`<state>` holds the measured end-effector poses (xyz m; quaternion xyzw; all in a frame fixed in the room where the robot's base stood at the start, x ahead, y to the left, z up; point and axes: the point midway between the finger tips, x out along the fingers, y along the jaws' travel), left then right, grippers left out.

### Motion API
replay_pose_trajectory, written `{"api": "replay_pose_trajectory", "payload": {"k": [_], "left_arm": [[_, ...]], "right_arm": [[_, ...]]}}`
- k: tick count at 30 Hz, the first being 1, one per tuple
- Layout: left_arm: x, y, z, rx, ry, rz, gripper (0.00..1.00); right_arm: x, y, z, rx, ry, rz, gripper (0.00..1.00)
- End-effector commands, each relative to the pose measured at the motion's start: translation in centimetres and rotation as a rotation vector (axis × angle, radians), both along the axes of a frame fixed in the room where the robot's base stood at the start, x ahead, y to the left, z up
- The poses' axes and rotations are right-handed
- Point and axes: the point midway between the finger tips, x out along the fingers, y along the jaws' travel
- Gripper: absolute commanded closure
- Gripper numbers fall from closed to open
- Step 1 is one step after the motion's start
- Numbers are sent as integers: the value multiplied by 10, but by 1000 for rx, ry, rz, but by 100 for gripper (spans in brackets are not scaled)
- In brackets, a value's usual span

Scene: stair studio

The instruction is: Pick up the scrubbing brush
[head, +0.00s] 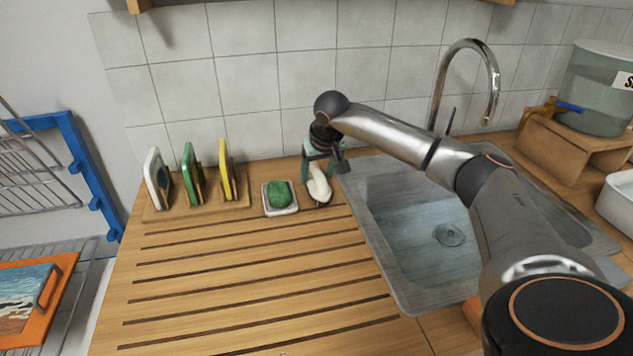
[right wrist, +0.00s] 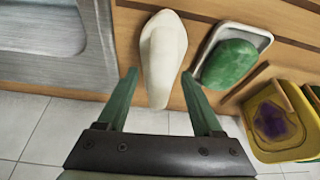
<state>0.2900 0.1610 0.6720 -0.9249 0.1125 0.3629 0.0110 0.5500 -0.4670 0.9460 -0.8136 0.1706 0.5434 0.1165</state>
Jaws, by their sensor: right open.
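The scrubbing brush (head: 319,188), as I take it, is a cream, rounded, elongated thing lying on the wooden counter beside the sink. In the right wrist view the cream brush (right wrist: 163,52) lies between and just ahead of the two green fingers. My right gripper (head: 319,163) is at the wall-side end of the brush. In the right wrist view the right gripper (right wrist: 160,82) is open, with one finger on each side of the brush's near end. I see no clear contact. The underside of the brush is hidden. My left gripper is not in view.
A green sponge or soap (head: 279,194) sits in a white dish (head: 281,211) close beside the brush. A rack (head: 160,214) holding upright boards stands further left. The metal sink (head: 397,290) is to the right, and the tiled wall (head: 300,60) is behind. The grooved counter in front is clear.

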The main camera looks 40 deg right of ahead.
Motion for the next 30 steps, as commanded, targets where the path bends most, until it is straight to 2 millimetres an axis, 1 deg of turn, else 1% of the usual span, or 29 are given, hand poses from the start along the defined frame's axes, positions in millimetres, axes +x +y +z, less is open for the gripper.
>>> {"api": "replay_pose_trajectory", "payload": {"k": [6,24,30], "left_arm": [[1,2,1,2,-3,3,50],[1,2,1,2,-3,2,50],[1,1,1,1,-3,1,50]], "right_arm": [[0,0,-1,0,0,1,32],[0,0,0,0,-1,0,100],[0,0,0,0,-2,-1,100]]}}
